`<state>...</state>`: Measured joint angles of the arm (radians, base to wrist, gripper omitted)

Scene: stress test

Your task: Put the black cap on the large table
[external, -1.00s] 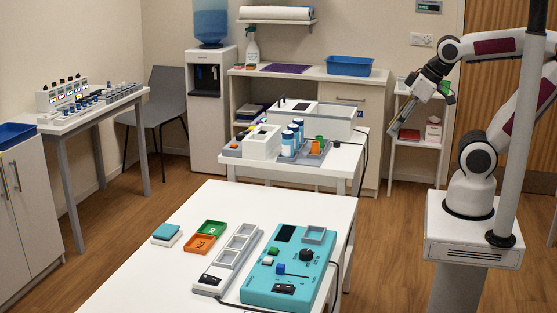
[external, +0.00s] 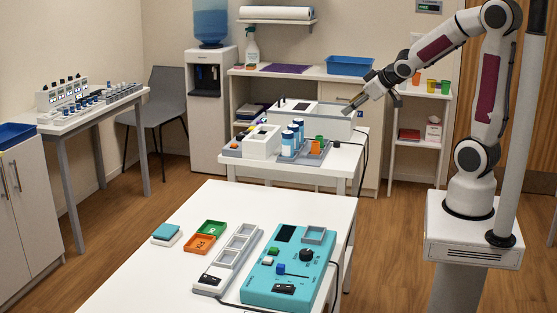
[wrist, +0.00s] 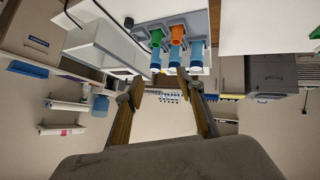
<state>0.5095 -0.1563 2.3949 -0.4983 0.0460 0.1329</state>
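A small black piece that may be the black cap (external: 283,103) sits on top of the white box at the back of the middle table. The large white table (external: 150,275) is in the foreground of the external view. My gripper (external: 352,105) is in the air near the right end of the white box. In the wrist view my gripper (wrist: 164,92) has its fingers apart with nothing between them.
The middle table holds a white box (external: 325,119), blue-capped tubes (external: 288,144) and an orange cup (external: 316,145). The large table carries a teal device (external: 285,268), a grey tray (external: 228,258) and green and orange dishes (external: 200,244). Its left front is clear.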

